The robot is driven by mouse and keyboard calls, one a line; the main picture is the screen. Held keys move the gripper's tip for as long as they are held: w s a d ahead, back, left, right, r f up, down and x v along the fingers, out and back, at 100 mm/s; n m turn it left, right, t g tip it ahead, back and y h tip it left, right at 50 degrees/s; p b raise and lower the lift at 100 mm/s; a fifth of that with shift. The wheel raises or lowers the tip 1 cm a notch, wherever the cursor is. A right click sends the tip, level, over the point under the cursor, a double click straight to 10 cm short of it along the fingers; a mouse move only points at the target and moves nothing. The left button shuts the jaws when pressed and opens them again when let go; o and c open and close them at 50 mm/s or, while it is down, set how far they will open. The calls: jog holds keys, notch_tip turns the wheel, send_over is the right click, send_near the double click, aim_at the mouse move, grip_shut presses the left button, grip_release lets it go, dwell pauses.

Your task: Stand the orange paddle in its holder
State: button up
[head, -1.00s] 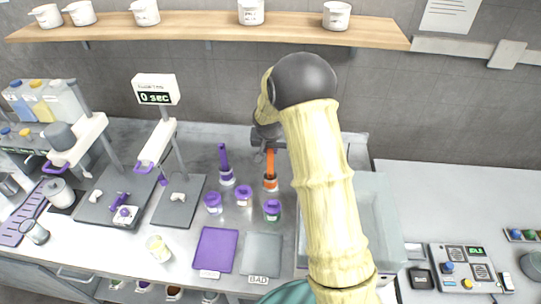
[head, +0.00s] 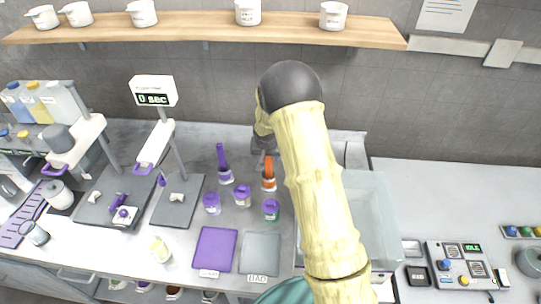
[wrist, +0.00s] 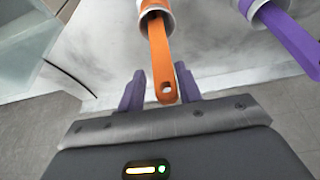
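The orange paddle (head: 268,175) stands upright in a small white-rimmed holder (head: 268,186) on the bench. In the wrist view the paddle's handle (wrist: 160,55), with a hole near its end, runs out of the holder's white ring (wrist: 168,14). My gripper (wrist: 159,73) is open, with its purple fingers on either side of the handle's end. A gap shows on the left of the handle; the right finger is very close to it, and I cannot tell whether they touch. In the head view my arm hides most of the gripper.
A purple paddle (head: 223,165) stands in its own holder just left. Purple-lidded jars (head: 243,195) are in front. A translucent bin (head: 375,215) is to the right. A purple mat (head: 215,249) and a grey mat marked BAD (head: 261,253) lie near the front edge.

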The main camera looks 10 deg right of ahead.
jog(key=shift+o, duration=0.4)
jog(key=shift+s+a, duration=0.1)
jog(key=shift+a, duration=0.35)
jog(key=b+v, duration=0.3)
jog(key=v, duration=0.9)
jog(key=shift+d, duration=0.15)
jog(key=shift+r, duration=0.15)
jog(key=s+d+n+g+y, duration=0.1)
jog(key=s+d+n, duration=0.1)
jog(key=s, duration=2.3)
jog(key=shift+n+g, duration=0.3)
jog(key=shift+n, duration=0.6)
